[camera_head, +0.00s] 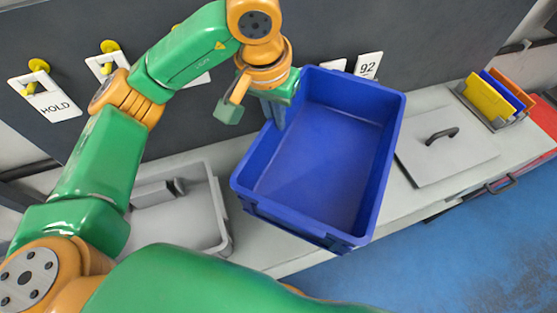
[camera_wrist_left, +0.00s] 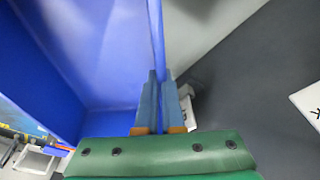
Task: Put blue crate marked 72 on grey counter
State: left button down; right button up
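The blue crate (camera_head: 318,165) is empty and hangs tilted above the grey counter (camera_head: 400,205), its open side facing the head camera. No number 72 is visible on the faces I see. My left gripper (camera_head: 274,110) is shut on the crate's left wall near its back corner. In the left wrist view the fingers (camera_wrist_left: 160,95) sit on either side of the thin blue wall (camera_wrist_left: 157,40). The crate hides part of the counter, so I cannot tell whether its underside touches anything. My right gripper is out of view.
A grey tray (camera_head: 180,215) stands left of the crate. A grey lid with a dark handle (camera_head: 445,150) and a rack of yellow, blue and orange folders (camera_head: 495,100) are on the right. Tags, including "HOLD" (camera_head: 50,105) and "92" (camera_head: 368,66), hang on the dark panel behind.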

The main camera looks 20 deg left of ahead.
aim_at(275, 149)
pick_arm(q)
jog(key=x, duration=0.3)
jog(key=s+x, duration=0.1)
jog(key=x, duration=0.2)
jog(key=s+p+x, duration=0.1)
jog(key=x, duration=0.3)
jog(key=shift+s+a+f, duration=0.1)
jog(key=shift+s+f, duration=0.1)
jog(key=x, duration=0.3)
jog(key=shift+s+a+f, duration=0.1)
jog(key=shift+s+f, duration=0.1)
jog(key=shift+f, duration=0.25)
jog(key=shift+w, duration=0.2)
jog(key=c, duration=1)
grip_release()
jog(key=shift+s, duration=0.15)
jog(key=shift+c, duration=0.2)
jog(key=shift+r, duration=0.5)
jog(key=v, duration=1.1)
jog(key=shift+s+r, duration=0.1)
